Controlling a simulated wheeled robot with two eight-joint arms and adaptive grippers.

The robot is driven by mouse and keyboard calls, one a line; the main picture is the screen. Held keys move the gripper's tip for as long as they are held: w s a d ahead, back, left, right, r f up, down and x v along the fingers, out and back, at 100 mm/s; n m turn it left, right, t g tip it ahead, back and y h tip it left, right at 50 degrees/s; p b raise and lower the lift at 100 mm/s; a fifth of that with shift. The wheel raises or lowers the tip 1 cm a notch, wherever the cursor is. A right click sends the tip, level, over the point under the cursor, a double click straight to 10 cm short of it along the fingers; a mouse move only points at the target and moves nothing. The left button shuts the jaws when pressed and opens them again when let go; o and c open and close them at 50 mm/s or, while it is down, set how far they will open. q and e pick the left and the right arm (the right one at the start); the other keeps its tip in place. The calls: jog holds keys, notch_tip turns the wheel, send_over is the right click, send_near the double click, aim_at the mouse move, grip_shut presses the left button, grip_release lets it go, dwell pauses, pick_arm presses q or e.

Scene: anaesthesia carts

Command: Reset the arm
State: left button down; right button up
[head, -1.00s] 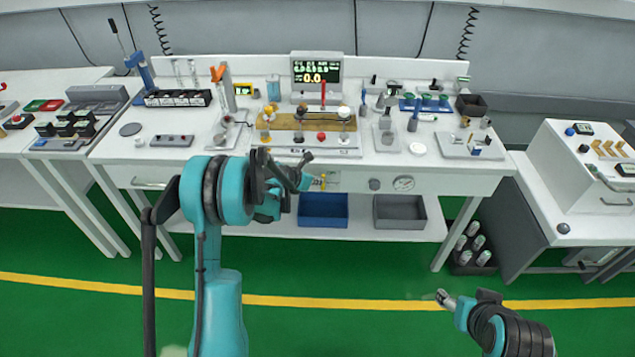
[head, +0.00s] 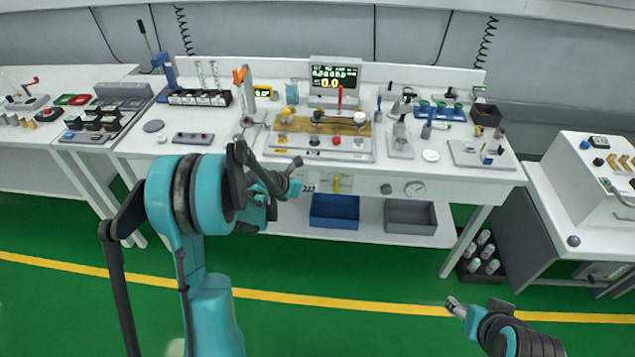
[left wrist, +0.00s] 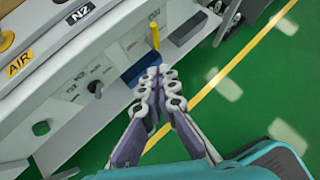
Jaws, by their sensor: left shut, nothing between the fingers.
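My left arm stands at the left of the head view, and its gripper (head: 294,168) is in front of the workbench's front edge. In the left wrist view the left gripper's fingers (left wrist: 162,72) meet at their tips, shut and empty. They point towards the bench front, beside a yellow handle (left wrist: 155,37) and a blue bin (left wrist: 143,70). My right gripper (head: 456,307) is low at the right over the green floor, clear of the furniture. Its jaw state is too small to tell.
The white workbench (head: 450,185) carries a display (head: 335,80), a wooden-topped valve panel (head: 320,130) and several small tools. A blue bin (head: 334,211) and a grey bin (head: 410,217) sit on its lower shelf. A cart (head: 590,195) stands right. Green floor is free in front.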

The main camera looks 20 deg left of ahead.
pick_arm(q)
jog(key=s+d+r+m+g+y, duration=0.1)
jog(key=s+d+r+m+g, duration=0.1)
jog(key=s+d+r+m, duration=0.9)
jog(key=s+m+y, duration=0.2)
jog(key=s+m, duration=1.6)
jog(key=m, duration=0.3)
jog(key=shift+d+r+m+y, duration=0.3)
jog(key=shift+r, duration=0.05)
